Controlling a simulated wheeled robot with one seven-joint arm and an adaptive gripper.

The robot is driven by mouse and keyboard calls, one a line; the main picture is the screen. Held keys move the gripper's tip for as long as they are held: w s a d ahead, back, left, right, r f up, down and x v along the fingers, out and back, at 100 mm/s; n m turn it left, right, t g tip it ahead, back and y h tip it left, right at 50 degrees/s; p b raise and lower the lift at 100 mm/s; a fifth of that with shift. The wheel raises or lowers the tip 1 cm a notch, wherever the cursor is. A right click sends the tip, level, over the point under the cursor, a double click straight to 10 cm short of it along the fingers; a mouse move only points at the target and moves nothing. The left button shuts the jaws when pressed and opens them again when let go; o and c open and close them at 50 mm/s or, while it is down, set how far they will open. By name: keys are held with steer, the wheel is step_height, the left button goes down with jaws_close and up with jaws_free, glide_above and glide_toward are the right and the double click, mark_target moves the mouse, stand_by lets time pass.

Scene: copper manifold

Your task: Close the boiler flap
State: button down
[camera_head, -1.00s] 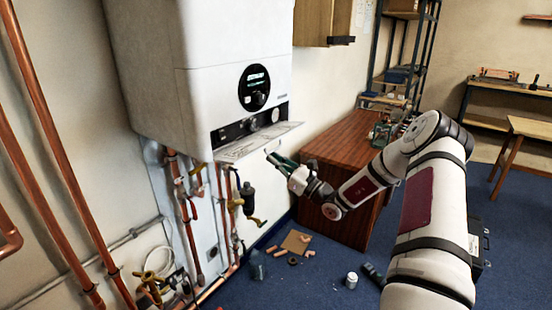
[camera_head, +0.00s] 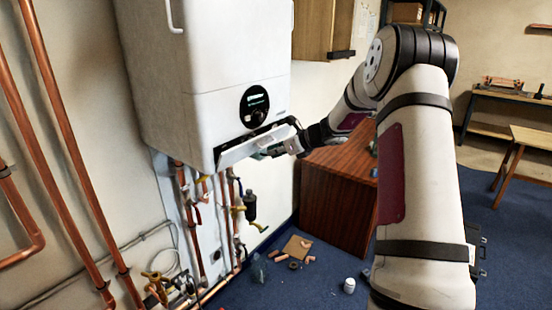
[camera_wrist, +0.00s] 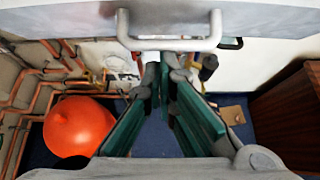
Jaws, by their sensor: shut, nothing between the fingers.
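The white boiler (camera_head: 200,105) hangs on the wall in the head view, with a round dark display on its front. Its white flap (camera_head: 238,153) is at the boiler's lower front edge, tilted up and partly open, covering most of the dark control strip. My gripper (camera_head: 268,151) is at the flap's right part, at its underside or outer face; whether it touches is unclear. In the wrist view the green-padded fingers (camera_wrist: 165,72) come together, shut and empty. Their tips are just below a white bar handle (camera_wrist: 170,42) on a pale panel.
Copper pipes and valves (camera_head: 198,215) run below the boiler. A wooden cabinet (camera_head: 335,195) stands to the right, near my arm. An orange rounded vessel (camera_wrist: 78,127) shows in the wrist view. Small items, including a white pot (camera_head: 349,285), lie on the blue floor.

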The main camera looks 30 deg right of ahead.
steer(key=shift+w+a+r+b, duration=0.25)
steer(key=shift+w+r, duration=0.25)
steer(key=shift+r, duration=0.35)
steer(key=shift+w+a+r+b, duration=0.1)
steer(key=shift+w+r+b, duration=0.2)
steer(key=shift+w+r, duration=0.35)
